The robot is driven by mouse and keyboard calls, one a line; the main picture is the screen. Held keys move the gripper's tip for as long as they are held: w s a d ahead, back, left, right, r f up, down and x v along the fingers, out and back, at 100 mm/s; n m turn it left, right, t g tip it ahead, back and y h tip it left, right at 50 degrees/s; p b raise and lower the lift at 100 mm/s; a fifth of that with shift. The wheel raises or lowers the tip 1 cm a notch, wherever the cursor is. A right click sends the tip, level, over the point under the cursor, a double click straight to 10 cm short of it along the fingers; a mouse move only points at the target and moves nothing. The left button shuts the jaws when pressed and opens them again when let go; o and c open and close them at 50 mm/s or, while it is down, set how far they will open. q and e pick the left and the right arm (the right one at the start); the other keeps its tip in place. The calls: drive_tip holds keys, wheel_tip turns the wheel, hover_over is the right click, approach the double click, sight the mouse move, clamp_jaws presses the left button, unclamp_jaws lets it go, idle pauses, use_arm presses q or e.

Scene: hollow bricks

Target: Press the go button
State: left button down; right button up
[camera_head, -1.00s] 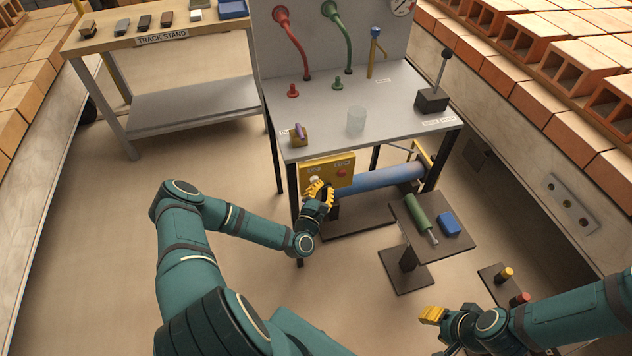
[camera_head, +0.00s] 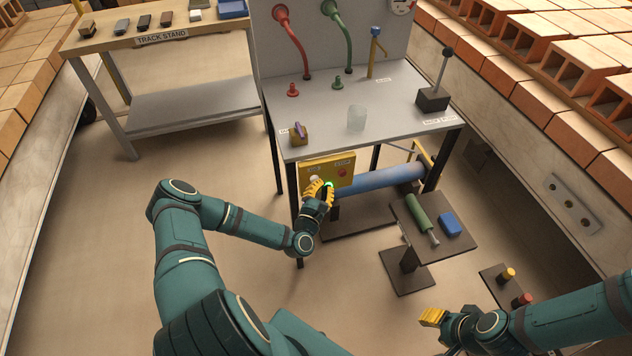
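A yellow control panel (camera_head: 346,164) hangs below the front edge of the grey bench. It carries a red button (camera_head: 342,173) on the right and a pale round part (camera_head: 314,178) on the left. A green glow (camera_head: 328,184) shows at my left gripper's fingers, low on the panel. My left gripper (camera_head: 320,190) has its yellow fingers against or just in front of the panel's lower left. The fingers hide part of the panel, and their opening cannot be made out. My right gripper (camera_head: 433,317) is low at the right, away from the panel, its opening unclear.
A blue roller (camera_head: 380,181) runs right of the panel under the bench (camera_head: 400,105). A small dark stand (camera_head: 440,243) holds a green-handled tool (camera_head: 419,213) and a blue block (camera_head: 450,224). A track stand (camera_head: 180,103) is at back left. The floor at left is clear.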

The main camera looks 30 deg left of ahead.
use_arm(q)
drive_tip(key=s+d, duration=0.4)
drive_tip(key=shift+d, duration=0.3)
idle(0.5)
idle(0.4)
drive_tip(key=s+d+f+m+g+h, duration=0.1)
drive_tip(key=d+m+g+h, duration=0.35)
drive_tip(key=d+m, duration=0.35)
drive_tip(key=s+d+f+m+g+h, duration=0.2)
drive_tip(key=d+m+g+h, duration=0.1)
drive_tip(key=d+m+h, duration=0.4)
drive_tip(key=s+d+r+m+g+y, duration=0.1)
drive_tip(key=s+d+r+m+g, duration=0.1)
drive_tip(key=s+m+g, duration=0.2)
drive_tip(key=s+d+r+m+g+y, duration=0.1)
drive_tip(key=s+r+m+g+y, duration=0.1)
drive_tip(key=s+m+g, duration=0.3)
drive_tip(key=s+m, duration=0.4)
drive_tip(key=m, duration=0.1)
drive_tip(key=shift+d+r+m, duration=0.2)
drive_tip(key=shift+d+m, duration=0.1)
drive_tip(key=shift+d, duration=0.05)
drive_tip(key=shift+g, duration=0.25)
